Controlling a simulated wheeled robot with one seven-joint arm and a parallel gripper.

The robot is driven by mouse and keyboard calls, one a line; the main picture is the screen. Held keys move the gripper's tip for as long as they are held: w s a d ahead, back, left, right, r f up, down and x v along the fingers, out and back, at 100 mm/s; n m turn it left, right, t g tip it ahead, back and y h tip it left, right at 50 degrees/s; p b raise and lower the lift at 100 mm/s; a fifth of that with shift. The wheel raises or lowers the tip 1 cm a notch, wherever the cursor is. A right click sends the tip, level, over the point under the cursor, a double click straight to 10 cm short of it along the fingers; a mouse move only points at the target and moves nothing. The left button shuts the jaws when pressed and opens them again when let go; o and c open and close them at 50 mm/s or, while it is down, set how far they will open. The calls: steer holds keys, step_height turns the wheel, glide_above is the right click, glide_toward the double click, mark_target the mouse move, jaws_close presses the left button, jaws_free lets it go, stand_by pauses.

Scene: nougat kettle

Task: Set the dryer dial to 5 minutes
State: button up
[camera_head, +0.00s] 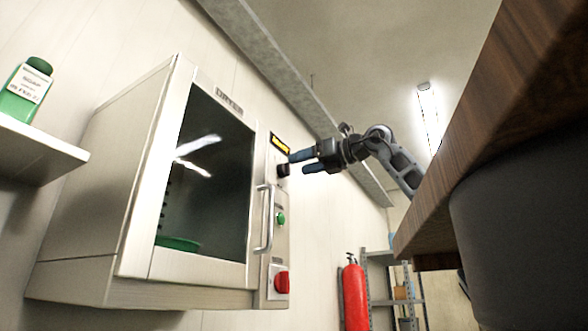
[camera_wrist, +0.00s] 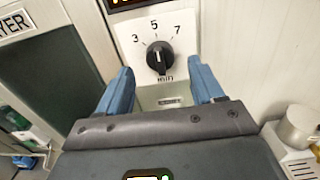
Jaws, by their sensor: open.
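The dryer (camera_head: 135,190) is a pale cabinet on the wall with a dark glass door. In the head view the dial (camera_head: 283,170) sits on the right-hand panel, below a lit display. My gripper (camera_head: 298,164) is open and close in front of it. In the wrist view the blue fingers (camera_wrist: 160,84) stand apart, either side of and below the knob.
A wooden tabletop (camera_head: 510,90) juts in at right. A fire extinguisher (camera_head: 354,295) and shelving stand behind. A green soap bottle (camera_head: 27,90) is on a left shelf.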

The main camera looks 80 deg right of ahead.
steer(key=v, duration=0.3)
steer(key=shift+s+a, duration=0.1)
steer(key=shift+s, duration=0.05)
stand_by(0.5)
